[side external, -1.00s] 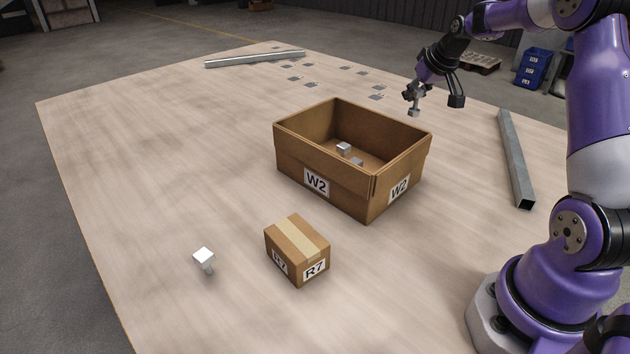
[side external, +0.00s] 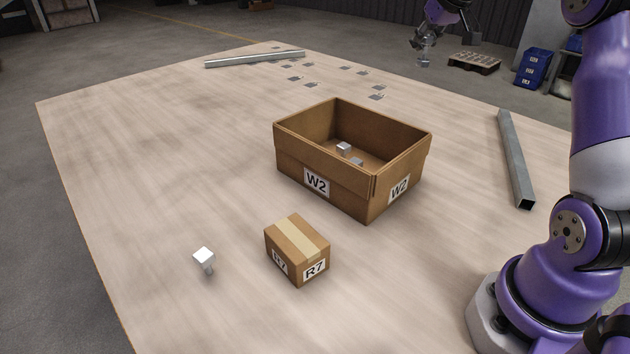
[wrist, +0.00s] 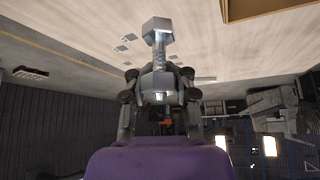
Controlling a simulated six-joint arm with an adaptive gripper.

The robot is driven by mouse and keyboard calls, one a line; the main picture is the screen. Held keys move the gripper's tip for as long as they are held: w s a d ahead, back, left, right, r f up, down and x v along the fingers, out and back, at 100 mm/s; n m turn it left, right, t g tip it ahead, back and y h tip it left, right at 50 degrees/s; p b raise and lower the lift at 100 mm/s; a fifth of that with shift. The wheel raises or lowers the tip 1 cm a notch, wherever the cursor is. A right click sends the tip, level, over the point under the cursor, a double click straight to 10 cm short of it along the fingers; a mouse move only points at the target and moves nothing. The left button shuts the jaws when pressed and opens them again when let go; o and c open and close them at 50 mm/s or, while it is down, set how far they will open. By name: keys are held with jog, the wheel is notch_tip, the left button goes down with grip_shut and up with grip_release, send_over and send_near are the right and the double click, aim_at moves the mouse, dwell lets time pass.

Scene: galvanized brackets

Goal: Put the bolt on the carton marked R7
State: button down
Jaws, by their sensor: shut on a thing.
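My gripper (side external: 424,42) is at the top of the side view, raised above the far part of the table. It is shut on a grey metal bolt (side external: 424,62). In the wrist view the bolt (wrist: 157,27) sticks out from between the fingers of my gripper (wrist: 157,82), with its broad faceted end outward. The carton marked R7 (side external: 290,244) is a small closed brown box with a tape strip, standing near the front of the table. Nothing lies on its top. My gripper and the bolt are far from it.
A larger open box marked W2 (side external: 290,163) stands behind the carton, with small metal pieces (side external: 344,147) inside. Another bolt-like piece (side external: 204,257) stands left of the carton. Metal bars (side external: 255,58) (side external: 516,160) and several flat brackets (side external: 311,85) lie farther out.

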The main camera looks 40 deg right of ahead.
jog(key=w+a+r+n+y, duration=0.1)
jog(key=a+n+y, duration=0.65)
jog(key=a, duration=2.15)
jog(key=s+a+n+g+y, duration=0.2)
jog(key=s+a+n+g, duration=0.2)
jog(key=s+a+n, duration=1.15)
jog(key=m, duration=0.3)
send_over(290, 239)
jog(key=shift+h, duration=0.25)
notch_tip(290, 239, down, 13)
jog(key=shift+f, duration=1.95)
